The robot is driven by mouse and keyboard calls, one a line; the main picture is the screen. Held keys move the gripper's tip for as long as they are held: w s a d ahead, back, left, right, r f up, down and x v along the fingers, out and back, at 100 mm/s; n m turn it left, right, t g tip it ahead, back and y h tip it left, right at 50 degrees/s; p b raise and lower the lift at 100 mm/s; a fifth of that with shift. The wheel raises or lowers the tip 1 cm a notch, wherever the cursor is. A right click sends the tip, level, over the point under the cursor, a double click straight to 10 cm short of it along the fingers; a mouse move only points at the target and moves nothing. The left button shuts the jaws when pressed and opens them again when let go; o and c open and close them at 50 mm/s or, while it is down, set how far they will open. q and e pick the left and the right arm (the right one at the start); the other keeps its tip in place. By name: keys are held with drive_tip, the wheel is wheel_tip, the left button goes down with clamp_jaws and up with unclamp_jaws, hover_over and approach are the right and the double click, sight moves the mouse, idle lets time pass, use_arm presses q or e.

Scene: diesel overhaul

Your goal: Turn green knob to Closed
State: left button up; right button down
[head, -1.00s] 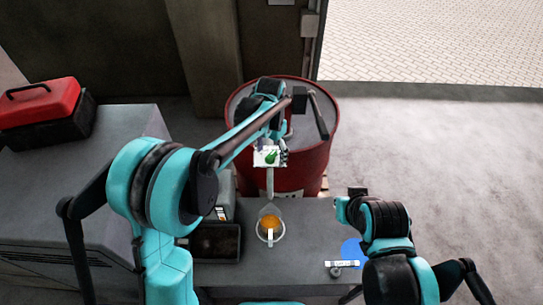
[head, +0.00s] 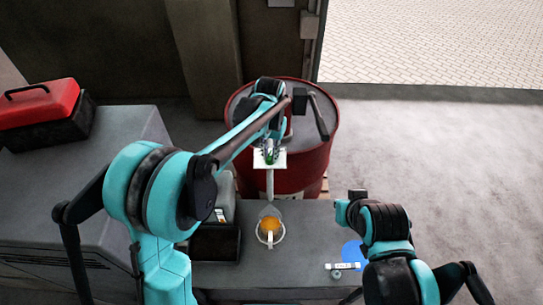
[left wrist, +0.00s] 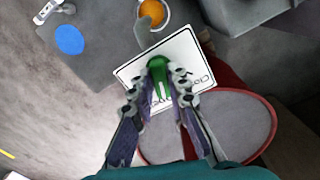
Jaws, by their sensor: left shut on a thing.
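The green knob (left wrist: 159,70) sits on a white label plate (left wrist: 132,72) with dark lettering, partly hidden by my fingers; part of a word starting "Clo" shows at its right side in the left wrist view. My left gripper (left wrist: 162,92) is shut on the knob, with a finger on each side of it. In the head view the knob (head: 269,157) and plate (head: 257,163) are in front of the red drum (head: 317,165), with my left gripper (head: 270,148) over them. My right arm is at the lower right; its fingers are not clearly visible.
A jug with orange liquid (head: 270,228) stands on the grey bench (head: 310,220) below the plate. A dark tray (head: 214,243) is left of it. A blue disc (head: 354,250) and a small white-labelled item (head: 345,266) lie right. A red toolbox (head: 40,105) is far left.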

use_arm(q)
drive_tip(key=n+b, duration=0.1)
drive_tip(key=n, duration=0.6)
drive_tip(key=shift+a+f, duration=0.1)
drive_tip(key=shift+a, duration=0.05)
drive_tip(key=n, duration=0.4)
drive_tip(key=shift+n, duration=0.4)
drive_tip(key=o, duration=1.6)
drive_tip(key=shift+c, duration=0.2)
wheel_tip(320, 180, up, 7)
drive_tip(key=p, duration=0.4)
drive_tip(key=shift+r, duration=0.2)
drive_tip(key=shift+f, duration=0.1)
drive_tip(key=shift+s+a, duration=0.1)
